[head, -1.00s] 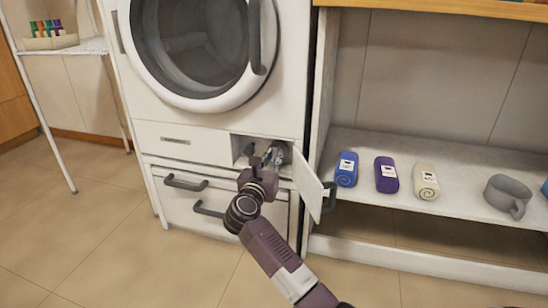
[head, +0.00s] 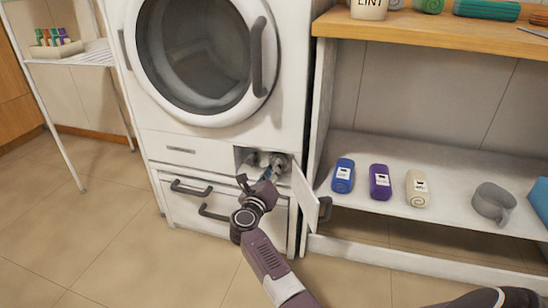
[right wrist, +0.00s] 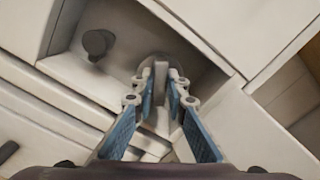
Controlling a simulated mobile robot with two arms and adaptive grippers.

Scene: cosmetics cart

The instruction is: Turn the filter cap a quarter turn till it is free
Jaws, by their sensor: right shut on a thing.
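The filter cap (right wrist: 162,73) is a round grey cap with a raised grip bar, set in the back wall of a small compartment low on the white washer. In the head view the cap (head: 280,163) shows in the compartment's right part. My right gripper (right wrist: 160,88) is shut on the cap's grip bar, with a blue-padded finger on each side. In the head view the right gripper (head: 269,174) reaches into the compartment mouth, and its tips are small there. The bar looks roughly upright in the wrist picture. My left gripper is not in view.
A dark grey knob (right wrist: 97,44) sits left of the cap inside the compartment. The small compartment door (head: 305,208) hangs open to the right. Drawer handles (head: 190,188) stick out below left. A shelf (head: 450,215) at right holds rolled towels and a grey mug (head: 492,202).

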